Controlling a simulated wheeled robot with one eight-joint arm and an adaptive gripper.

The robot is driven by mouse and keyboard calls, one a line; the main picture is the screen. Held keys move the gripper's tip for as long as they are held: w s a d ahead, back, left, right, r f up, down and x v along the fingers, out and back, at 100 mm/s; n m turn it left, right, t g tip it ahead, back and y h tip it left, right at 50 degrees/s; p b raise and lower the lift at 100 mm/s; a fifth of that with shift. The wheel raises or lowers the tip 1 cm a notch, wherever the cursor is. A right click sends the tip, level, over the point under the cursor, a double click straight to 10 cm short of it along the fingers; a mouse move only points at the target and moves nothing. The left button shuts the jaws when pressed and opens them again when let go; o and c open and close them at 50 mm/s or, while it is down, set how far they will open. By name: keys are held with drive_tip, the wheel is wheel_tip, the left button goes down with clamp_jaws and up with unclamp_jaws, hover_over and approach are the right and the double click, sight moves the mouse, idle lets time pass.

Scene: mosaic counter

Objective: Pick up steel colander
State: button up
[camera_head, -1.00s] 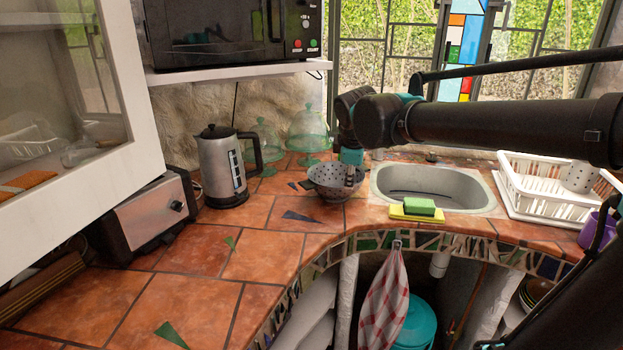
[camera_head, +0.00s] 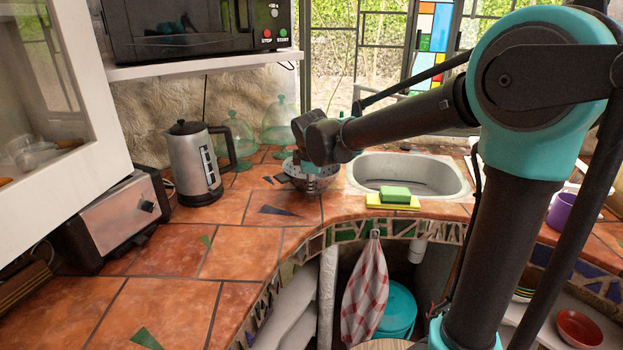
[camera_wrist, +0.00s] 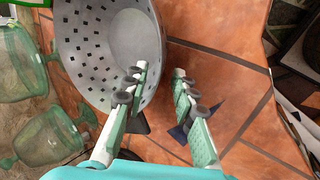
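The steel colander (camera_head: 327,183) is a grey perforated bowl standing on the terracotta counter left of the sink. My gripper (camera_head: 311,182) is at the colander and covers part of it in the head view. In the wrist view the colander (camera_wrist: 92,38) fills the upper left, with its inside showing. My gripper (camera_wrist: 160,72) is open there, its two fingers apart. The left finger overlaps the bowl's inside and the right finger is over the tiles outside, with the rim showing between them. Whether a finger touches the rim I cannot tell.
A steel kettle (camera_head: 193,165) and a toaster (camera_head: 115,220) stand to the left. Green glass domes (camera_head: 279,122) are behind the colander. The sink (camera_head: 447,170) and a sponge (camera_head: 395,194) are to the right. Bare tiles lie in front.

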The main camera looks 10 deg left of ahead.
drive_tip(key=shift+w+x, duration=0.25)
drive_tip(key=shift+x, duration=2.35)
drive_tip(key=shift+r, duration=0.15)
drive_tip(key=shift+c, duration=0.3)
clamp_jaws()
